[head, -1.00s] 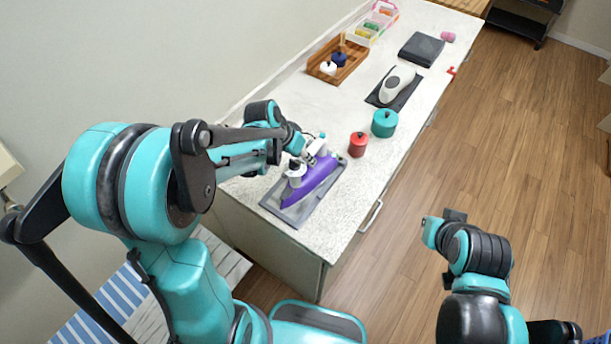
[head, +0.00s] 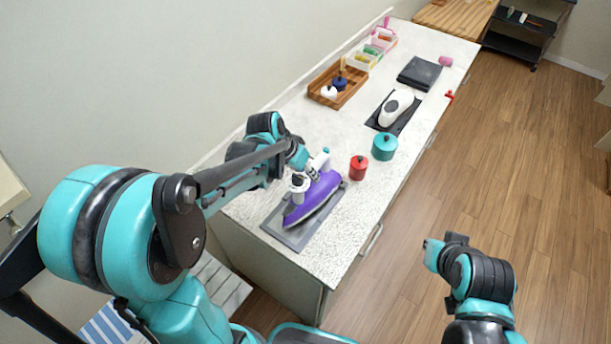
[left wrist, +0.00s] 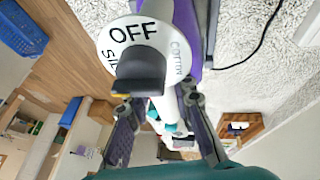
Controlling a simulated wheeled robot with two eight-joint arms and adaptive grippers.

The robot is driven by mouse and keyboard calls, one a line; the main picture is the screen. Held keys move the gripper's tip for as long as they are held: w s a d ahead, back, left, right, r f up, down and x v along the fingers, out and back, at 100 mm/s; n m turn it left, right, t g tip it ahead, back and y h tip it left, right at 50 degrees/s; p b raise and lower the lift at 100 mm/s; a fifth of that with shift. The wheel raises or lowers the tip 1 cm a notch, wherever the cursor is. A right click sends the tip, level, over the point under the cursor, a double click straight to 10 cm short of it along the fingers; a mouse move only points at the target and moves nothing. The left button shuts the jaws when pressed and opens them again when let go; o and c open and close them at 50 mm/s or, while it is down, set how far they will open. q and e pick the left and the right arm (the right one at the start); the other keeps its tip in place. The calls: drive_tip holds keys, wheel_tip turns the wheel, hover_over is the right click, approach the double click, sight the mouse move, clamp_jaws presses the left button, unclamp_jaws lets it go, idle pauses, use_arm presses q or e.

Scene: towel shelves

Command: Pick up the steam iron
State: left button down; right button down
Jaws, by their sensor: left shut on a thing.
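The steam iron (head: 313,202) has a purple body and white upper parts. It is over the grey rest plate (head: 290,236) at the near end of the white counter. I cannot tell whether it touches the plate. My left gripper (head: 313,174) is shut on the iron's white handle. In the left wrist view the iron's round dial (left wrist: 139,38) reads OFF and COTTON, and the fingers (left wrist: 162,112) flank the white handle. My right gripper (head: 440,250) is over the floor, apart from the counter; its fingers do not show clearly.
A red canister (head: 358,168) and a teal canister (head: 384,147) stand just beyond the iron. Farther back are a white device on a dark mat (head: 407,118), a wooden tray (head: 349,98) and a folded dark cloth (head: 420,73). The wall runs along the left.

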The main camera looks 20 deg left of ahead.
use_arm(q)
drive_tip(key=d+r+p, duration=0.1)
drive_tip(key=d+r, duration=0.5)
drive_tip(key=d, duration=0.5)
drive_tip(key=shift+r+p, duration=0.3)
drive_tip(key=shift+w, duration=0.15)
drive_tip(key=c, duration=2.1)
unclamp_jaws()
clamp_jaws()
